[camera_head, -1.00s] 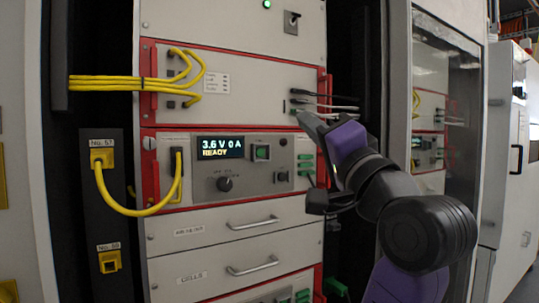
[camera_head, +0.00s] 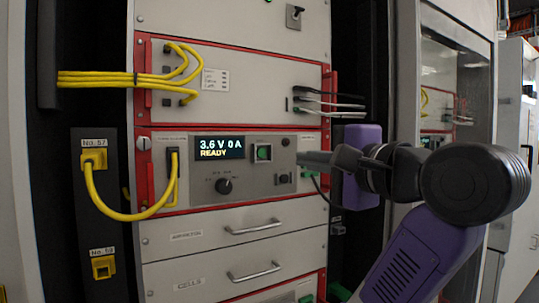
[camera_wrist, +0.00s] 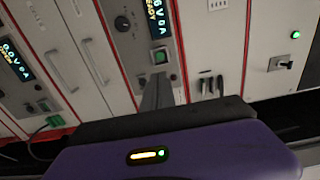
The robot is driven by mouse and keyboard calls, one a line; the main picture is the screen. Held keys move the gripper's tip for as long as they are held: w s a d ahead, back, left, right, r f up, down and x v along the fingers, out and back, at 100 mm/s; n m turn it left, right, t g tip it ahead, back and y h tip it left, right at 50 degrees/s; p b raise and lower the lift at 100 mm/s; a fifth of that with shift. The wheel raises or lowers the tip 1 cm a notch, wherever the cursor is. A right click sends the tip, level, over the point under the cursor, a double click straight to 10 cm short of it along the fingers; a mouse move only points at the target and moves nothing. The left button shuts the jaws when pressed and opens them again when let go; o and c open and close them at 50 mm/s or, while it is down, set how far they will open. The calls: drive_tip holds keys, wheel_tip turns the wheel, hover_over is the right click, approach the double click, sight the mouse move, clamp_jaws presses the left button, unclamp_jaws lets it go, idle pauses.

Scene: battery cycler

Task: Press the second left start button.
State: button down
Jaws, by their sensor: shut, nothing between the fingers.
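The green square start button (camera_head: 263,152) sits right of a lit display (camera_head: 219,148) reading "3.6 V 0 A READY" on a grey panel. My gripper (camera_head: 302,157) is shut and empty. In the head view its tips are right of the button, at nearly the same height. In the wrist view the shut fingers (camera_wrist: 158,88) point at the panel, with their tips just below the green button (camera_wrist: 162,57) in the picture. The gap between tips and panel cannot be judged.
A dark knob (camera_head: 224,185) is below the display. A yellow cable (camera_head: 118,212) loops at left; black and white leads (camera_head: 330,101) stick out above my gripper. Drawer handles (camera_head: 253,226) project below. The wrist view shows another display (camera_wrist: 15,60) at left.

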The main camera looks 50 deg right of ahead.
drive_tip(key=p, duration=1)
approach(262, 151)
drive_tip(key=x, duration=0.7)
drive_tip(key=shift+f+p, duration=0.2)
drive_tip(key=shift+p, duration=0.2)
drive_tip(key=shift+w+d+r+p, duration=0.2)
drive_tip(key=shift+w+p, duration=0.15)
drive_tip(key=shift+w, duration=0.3)
